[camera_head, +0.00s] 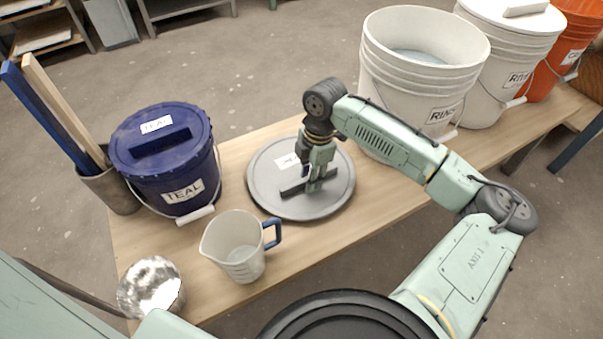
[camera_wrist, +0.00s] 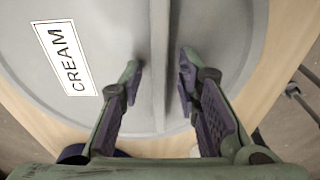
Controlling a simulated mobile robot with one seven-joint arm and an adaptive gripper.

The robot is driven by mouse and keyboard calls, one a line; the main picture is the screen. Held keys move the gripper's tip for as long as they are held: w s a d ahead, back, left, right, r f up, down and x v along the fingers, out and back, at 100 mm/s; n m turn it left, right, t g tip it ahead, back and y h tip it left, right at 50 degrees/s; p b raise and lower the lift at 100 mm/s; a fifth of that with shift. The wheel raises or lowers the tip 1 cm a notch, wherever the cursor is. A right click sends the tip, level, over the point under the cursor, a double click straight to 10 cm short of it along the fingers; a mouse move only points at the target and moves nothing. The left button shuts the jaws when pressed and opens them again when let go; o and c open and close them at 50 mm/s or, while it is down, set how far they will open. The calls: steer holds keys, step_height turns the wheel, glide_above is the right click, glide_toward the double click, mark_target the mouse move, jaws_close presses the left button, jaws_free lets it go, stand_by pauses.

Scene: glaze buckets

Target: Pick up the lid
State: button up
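The lid (camera_head: 268,182) is a round grey disc with a white label and a raised bar handle (camera_head: 290,192). It lies flat on the wooden table. In the wrist view the lid (camera_wrist: 110,35) carries a label reading "CREAM" (camera_wrist: 66,57), and its bar handle (camera_wrist: 158,55) runs away from me. My gripper (camera_head: 316,188) points down over the lid's middle. In the wrist view my gripper (camera_wrist: 160,78) is open, with one finger on each side of the handle and a small gap to it on both sides. The fingers hide part of the handle in the head view.
A blue bucket labelled "TEAL" (camera_head: 180,190), a clear jug (camera_head: 235,248), a metal bowl (camera_head: 150,287) and a holder with paddles (camera_head: 112,192) stand left of the lid. An open white bucket (camera_head: 400,90), a lidded white bucket (camera_head: 490,75) and an orange bucket (camera_head: 550,70) stand right.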

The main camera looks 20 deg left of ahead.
jaws_close()
steer(key=shift+r, duration=0.15)
stand_by(0.5)
